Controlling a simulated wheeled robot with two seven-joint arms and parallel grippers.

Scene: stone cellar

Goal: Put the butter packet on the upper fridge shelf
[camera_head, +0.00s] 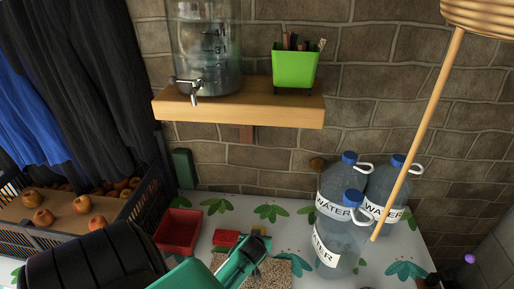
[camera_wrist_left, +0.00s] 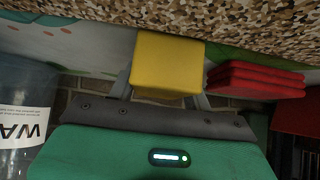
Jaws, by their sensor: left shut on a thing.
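The butter packet, a plain yellow block (camera_wrist_left: 167,63), is between the two grey fingers of my left gripper (camera_wrist_left: 165,90) in the left wrist view. The gripper is shut on it. In the head view my green left gripper (camera_head: 256,240) reaches in from the bottom over the table, beside a speckled board (camera_head: 272,274); the packet is mostly hidden there. My right gripper is in neither view. No fridge or upper shelf can be made out.
Several water bottles (camera_head: 339,235) stand right of my left gripper. A red stack (camera_wrist_left: 255,80) lies close by it, and a red tray (camera_head: 179,231) is further left. A wooden wall shelf (camera_head: 240,108) carries a glass dispenser (camera_head: 207,45) and green pot (camera_head: 294,68). An apple crate (camera_head: 145,205) is left.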

